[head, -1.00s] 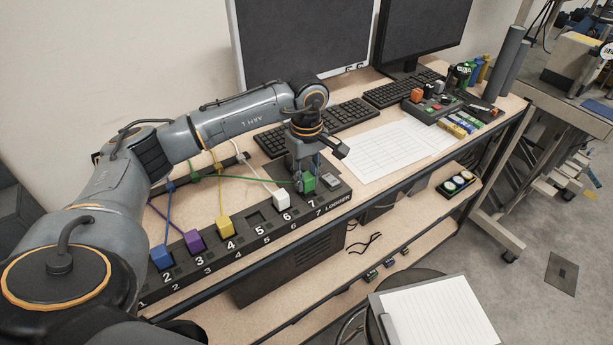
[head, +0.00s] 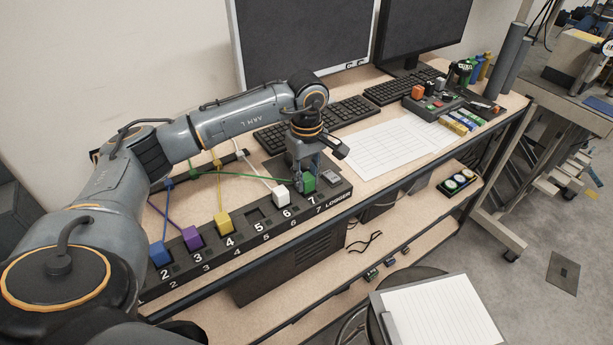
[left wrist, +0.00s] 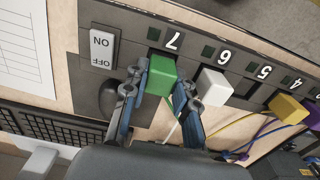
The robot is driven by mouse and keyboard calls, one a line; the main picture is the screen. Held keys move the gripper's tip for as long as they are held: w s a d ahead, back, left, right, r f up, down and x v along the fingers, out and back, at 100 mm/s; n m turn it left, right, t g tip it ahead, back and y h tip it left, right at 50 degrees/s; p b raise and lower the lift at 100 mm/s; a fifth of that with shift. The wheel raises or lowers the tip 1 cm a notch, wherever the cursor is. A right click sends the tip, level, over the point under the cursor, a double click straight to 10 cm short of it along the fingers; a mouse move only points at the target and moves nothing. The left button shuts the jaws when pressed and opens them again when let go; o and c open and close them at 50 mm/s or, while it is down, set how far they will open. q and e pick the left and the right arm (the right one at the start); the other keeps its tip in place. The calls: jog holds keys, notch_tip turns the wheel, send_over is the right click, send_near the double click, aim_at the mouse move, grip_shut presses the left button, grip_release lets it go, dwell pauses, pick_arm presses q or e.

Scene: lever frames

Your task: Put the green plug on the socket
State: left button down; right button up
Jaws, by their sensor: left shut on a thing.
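The green plug (head: 309,182) is a small cube at position 7 of the dark numbered logger strip (head: 333,203). Its green cable runs back to the left across the desk. My left gripper (head: 306,178) points down and is shut on the green plug. In the left wrist view the green plug (left wrist: 161,75) sits between the two blue-sided fingers (left wrist: 160,96), beside the number 7. The socket under it is hidden, and I cannot tell whether it is fully seated. My right gripper is in neither view.
A white plug (head: 282,195) stands close by at 6. Yellow (head: 224,223), purple (head: 193,239) and blue (head: 160,254) plugs stand farther left. Position 5 is empty. An ON/OFF switch (left wrist: 102,48) is beside 7. Keyboards and monitors stand behind.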

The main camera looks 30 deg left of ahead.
pick_arm(q)
jog(key=shift+f, duration=0.25)
jog(key=c, duration=1)
grip_release()
jog(key=shift+o, duration=0.3)
jog(key=o, duration=0.4)
jog(key=shift+c, duration=0.2)
jog(key=shift+r+p, duration=1.9)
jog(key=shift+r, duration=1.7)
